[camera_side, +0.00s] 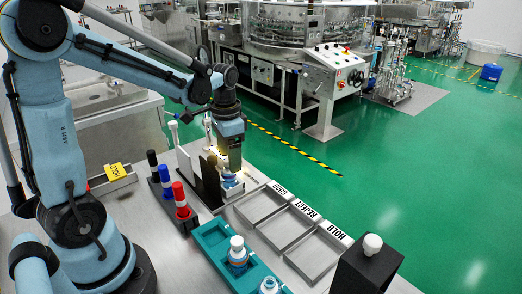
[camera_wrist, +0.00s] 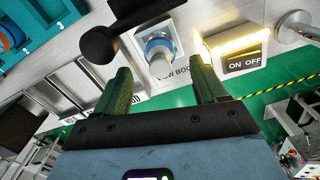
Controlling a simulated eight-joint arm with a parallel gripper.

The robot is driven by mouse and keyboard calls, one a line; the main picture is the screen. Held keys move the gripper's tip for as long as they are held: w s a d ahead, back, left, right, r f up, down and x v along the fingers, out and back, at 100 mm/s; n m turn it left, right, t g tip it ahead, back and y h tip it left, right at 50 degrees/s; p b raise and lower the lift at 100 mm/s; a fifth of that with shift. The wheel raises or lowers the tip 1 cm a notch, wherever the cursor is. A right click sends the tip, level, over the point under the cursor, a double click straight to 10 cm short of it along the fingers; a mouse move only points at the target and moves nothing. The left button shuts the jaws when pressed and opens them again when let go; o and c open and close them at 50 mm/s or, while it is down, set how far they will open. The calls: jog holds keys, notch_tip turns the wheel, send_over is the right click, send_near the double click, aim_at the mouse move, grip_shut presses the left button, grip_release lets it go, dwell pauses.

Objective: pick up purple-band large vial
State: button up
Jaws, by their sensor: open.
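A vial with a blue-looking band (camera_side: 229,184) stands at the viewing booth, just below my gripper (camera_side: 233,168). It also shows in the wrist view (camera_wrist: 160,53), seen from above, with a pale cap. I cannot clearly make out a purple band on it. My gripper is open in the wrist view (camera_wrist: 163,85), its two green fingers apart with nothing between them. The vial lies ahead of the gap between the fingertips, apart from them. More white-capped vials (camera_side: 237,255) stand in the teal rack (camera_side: 211,240); their bands are hard to tell apart.
A lit lamp box with an ON OFF switch (camera_wrist: 243,52) is right of the vial, and a black rounded part (camera_wrist: 100,44) is left of it. Capped markers (camera_side: 180,203) stand left. Empty trays marked GOOD, REJECT and HOLD (camera_side: 285,232) lie right.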

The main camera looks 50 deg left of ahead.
aim_at(229, 176)
jog(key=shift+s+f, duration=0.15)
jog(key=shift+f, duration=2.35)
jog(key=c, duration=1.2)
jog(key=shift+c, duration=0.2)
jog(key=shift+r, duration=0.15)
